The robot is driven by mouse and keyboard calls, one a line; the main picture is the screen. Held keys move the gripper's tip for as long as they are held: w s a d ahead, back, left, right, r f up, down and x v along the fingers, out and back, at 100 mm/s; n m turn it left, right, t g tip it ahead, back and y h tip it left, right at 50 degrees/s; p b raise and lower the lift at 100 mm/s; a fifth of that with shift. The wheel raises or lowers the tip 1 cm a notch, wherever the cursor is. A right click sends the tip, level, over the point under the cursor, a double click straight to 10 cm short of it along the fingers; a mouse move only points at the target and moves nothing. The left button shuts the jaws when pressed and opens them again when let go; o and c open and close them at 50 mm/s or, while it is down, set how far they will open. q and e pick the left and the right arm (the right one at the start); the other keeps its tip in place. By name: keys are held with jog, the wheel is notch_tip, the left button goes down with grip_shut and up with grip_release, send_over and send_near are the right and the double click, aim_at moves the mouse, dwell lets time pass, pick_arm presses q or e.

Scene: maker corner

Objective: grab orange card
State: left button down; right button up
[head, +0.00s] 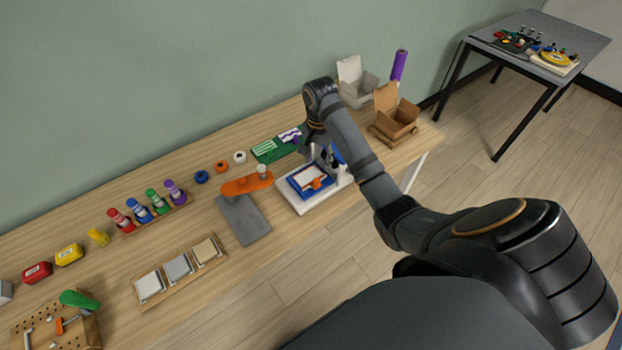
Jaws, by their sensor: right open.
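A small orange piece (316,183), the likeliest orange card, lies on a pale sheet inside a blue frame (298,189). The frame sits on a white base (303,208) toward the right part of the workbench. The piece is too small to make out its exact shape. My right gripper (326,160) is open and points down just behind the frame, apart from the orange piece as far as I can see. My forearm and wrist partly hide the gripper and the area behind it. My left gripper is out of view.
An orange-topped device with a grey plate (243,220) stands left of the frame. An open cardboard box (396,122) and a purple roll (399,66) stand right. The front strip of the workbench (180,318) has bare wood.

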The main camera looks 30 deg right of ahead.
jog(key=b, duration=0.5)
send_over(317, 180)
notch_tip(317, 180, down, 5)
jog(key=shift+s, duration=0.1)
jog(key=f+b, duration=0.5)
jog(key=f, duration=0.1)
jog(key=shift+w+b, duration=0.2)
jog(key=shift+b, duration=0.2)
jog(key=shift+r, duration=0.25)
grip_shut()
jog(key=shift+r+p, duration=0.1)
jog(key=shift+p, duration=0.2)
